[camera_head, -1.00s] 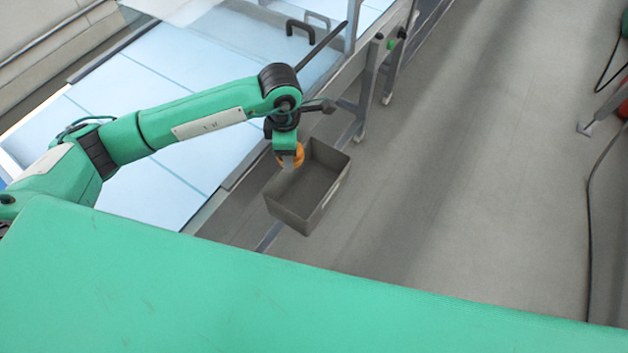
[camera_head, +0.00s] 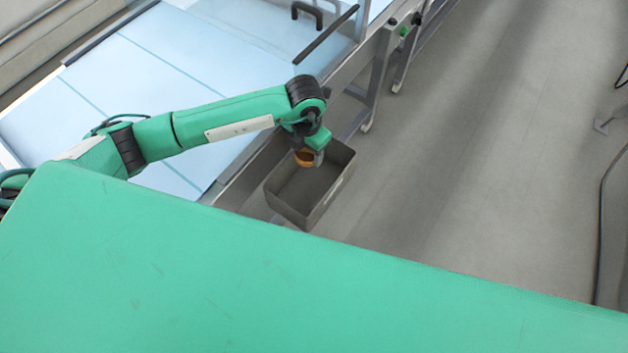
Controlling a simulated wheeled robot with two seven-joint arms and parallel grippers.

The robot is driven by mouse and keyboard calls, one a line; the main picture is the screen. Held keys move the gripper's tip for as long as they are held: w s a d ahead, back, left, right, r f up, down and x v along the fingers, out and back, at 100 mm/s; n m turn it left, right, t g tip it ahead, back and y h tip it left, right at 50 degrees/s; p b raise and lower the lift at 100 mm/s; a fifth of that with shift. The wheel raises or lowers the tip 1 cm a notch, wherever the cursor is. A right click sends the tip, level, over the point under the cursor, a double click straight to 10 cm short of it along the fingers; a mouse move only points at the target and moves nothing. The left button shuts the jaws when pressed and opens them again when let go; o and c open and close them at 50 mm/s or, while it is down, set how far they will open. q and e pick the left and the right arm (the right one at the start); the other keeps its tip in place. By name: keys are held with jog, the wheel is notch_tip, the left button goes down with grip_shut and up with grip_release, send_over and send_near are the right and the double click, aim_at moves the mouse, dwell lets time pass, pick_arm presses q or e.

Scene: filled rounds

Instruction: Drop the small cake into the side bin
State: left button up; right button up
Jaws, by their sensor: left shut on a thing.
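The small cake (camera_head: 304,160) is orange-brown and partly hidden by the gripper. My left gripper (camera_head: 312,157) is shut on it and holds it over the far part of the side bin. The side bin (camera_head: 318,212) is a grey, open-topped rectangular box beside the conveyor's edge. Its visible inside looks empty. I cannot tell how high the cake is above the bin's floor. My right gripper is not in view.
A pale blue conveyor belt (camera_head: 150,75) with darker cross lines runs along the left. A clear cover with a black handle (camera_head: 307,12) stands at its far end. The grey floor (camera_head: 470,160) to the right is mostly clear. A dark cable (camera_head: 601,230) lies at the far right.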

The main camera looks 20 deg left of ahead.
pick_arm(q)
notch_tip(320, 180, down, 4)
jog(key=shift+s+f+b, duration=0.1)
jog(key=shift+b, duration=1)
jog(key=shift+f, duration=0.35)
jog(key=o, duration=0.8)
notch_tip(320, 180, up, 12)
jog(key=shift+r+b, duration=0.25)
jog(key=shift+b, duration=0.85)
jog(key=shift+r, duration=0.65)
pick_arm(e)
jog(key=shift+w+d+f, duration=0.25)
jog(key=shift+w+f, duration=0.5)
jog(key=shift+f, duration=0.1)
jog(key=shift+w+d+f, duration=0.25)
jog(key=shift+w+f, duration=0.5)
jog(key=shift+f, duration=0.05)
